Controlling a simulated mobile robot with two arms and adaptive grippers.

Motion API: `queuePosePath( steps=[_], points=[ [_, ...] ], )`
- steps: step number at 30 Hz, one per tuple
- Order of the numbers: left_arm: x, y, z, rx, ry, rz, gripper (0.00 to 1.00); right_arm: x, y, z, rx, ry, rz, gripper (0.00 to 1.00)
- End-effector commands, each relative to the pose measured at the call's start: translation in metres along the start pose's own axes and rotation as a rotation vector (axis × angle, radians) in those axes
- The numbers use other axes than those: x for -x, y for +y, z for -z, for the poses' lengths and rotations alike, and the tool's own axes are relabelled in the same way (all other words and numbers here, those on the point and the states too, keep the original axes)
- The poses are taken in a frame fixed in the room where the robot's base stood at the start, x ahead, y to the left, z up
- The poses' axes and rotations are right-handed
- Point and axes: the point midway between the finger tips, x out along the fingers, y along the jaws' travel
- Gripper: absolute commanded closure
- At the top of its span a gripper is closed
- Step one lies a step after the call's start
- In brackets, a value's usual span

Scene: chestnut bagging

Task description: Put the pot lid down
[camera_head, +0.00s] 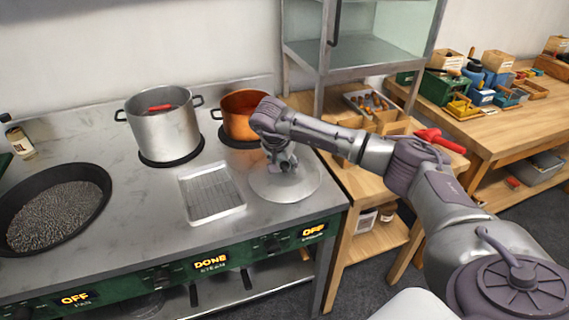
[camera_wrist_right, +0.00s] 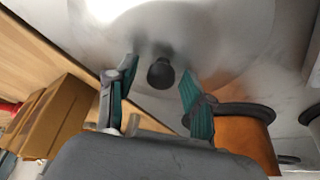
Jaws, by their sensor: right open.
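The pot lid (camera_head: 304,187) is a round, shiny metal disc lying flat on the counter at the right end of the stove. It also shows in the right wrist view (camera_wrist_right: 235,35), with its dark round knob (camera_wrist_right: 160,73). My right gripper (camera_head: 281,165) is directly above the lid. In the right wrist view its two teal-padded fingers (camera_wrist_right: 156,92) are spread to either side of the knob, with gaps between. A steel pot (camera_head: 166,130) without a lid stands at the back, with something red inside. My left gripper is not in view.
A copper pot (camera_head: 240,115) stands just behind the lid. A wire rack tray (camera_head: 211,193) lies to its left. A dark pan (camera_head: 50,210) of small grains is at far left. The counter's front edge has green panels; one display reads DONE. A wooden table (camera_head: 365,190) is to the right.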

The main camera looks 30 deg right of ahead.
Motion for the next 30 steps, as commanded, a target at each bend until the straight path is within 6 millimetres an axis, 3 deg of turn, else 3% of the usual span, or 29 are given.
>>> queuePosePath(
  steps=[5,18,24,30],
  points=[
    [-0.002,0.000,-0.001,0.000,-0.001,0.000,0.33,0.017,-0.001,0.001,0.001,0.002,0.005,0.48],
    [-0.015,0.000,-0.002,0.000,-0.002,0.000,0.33,0.104,-0.001,0.001,0.001,0.002,0.005,0.48],
    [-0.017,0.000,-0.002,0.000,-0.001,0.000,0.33,0.121,0.000,0.001,0.000,0.001,0.001,0.48],
    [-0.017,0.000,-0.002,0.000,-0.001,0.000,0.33,0.123,0.000,0.001,0.000,0.000,0.000,0.48]
  ],
)
